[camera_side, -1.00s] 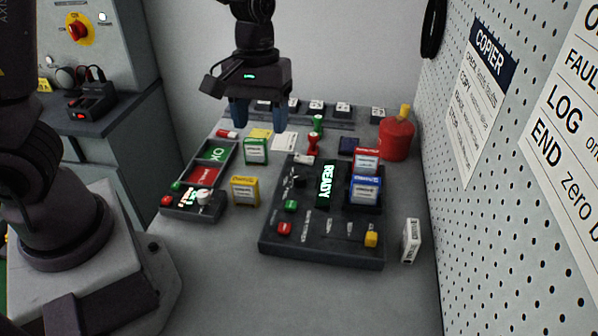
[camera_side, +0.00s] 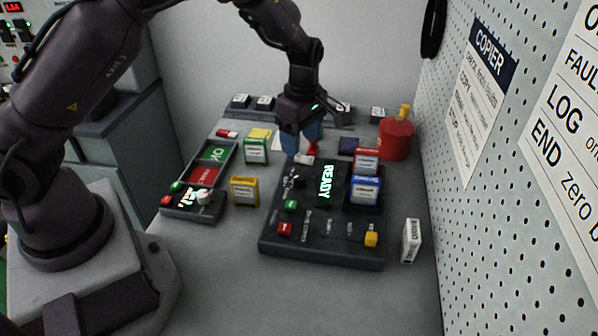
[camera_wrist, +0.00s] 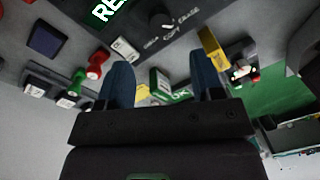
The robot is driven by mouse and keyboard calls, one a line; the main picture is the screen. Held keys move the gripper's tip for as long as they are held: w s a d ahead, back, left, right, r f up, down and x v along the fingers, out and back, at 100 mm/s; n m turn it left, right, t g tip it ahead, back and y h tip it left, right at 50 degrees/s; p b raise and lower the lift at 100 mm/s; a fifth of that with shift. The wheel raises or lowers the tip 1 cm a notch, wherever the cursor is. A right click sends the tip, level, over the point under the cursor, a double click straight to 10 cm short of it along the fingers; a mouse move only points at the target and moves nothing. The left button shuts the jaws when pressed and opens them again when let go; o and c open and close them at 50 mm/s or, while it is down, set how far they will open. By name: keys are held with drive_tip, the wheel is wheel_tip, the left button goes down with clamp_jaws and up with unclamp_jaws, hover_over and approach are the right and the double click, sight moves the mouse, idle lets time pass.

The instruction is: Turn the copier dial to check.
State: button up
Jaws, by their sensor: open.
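The copier (camera_side: 330,245) is a dark box on the bench with a lit green READY display (camera_side: 325,182). Its dial (camera_side: 298,182) is a small black knob left of the display. In the wrist view the dial (camera_wrist: 160,20) is at the top middle, with printed labels beside it, COPY and ERASE among them. I cannot tell for sure which label it points to. My gripper (camera_side: 301,150) is open, its blue fingers pointing down above the copier's back left edge, apart from the dial. In the wrist view the open fingers (camera_wrist: 163,80) have the dial ahead of them.
Red and blue cartridges (camera_side: 365,190) stand in the copier's right side. A red stamp (camera_side: 313,148) is close behind my fingers. The front bench is clear.

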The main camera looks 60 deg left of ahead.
sight(299, 175)
drive_tip(key=f, duration=0.9)
drive_tip(key=shift+s, duration=0.25)
drive_tip(key=c, duration=0.9)
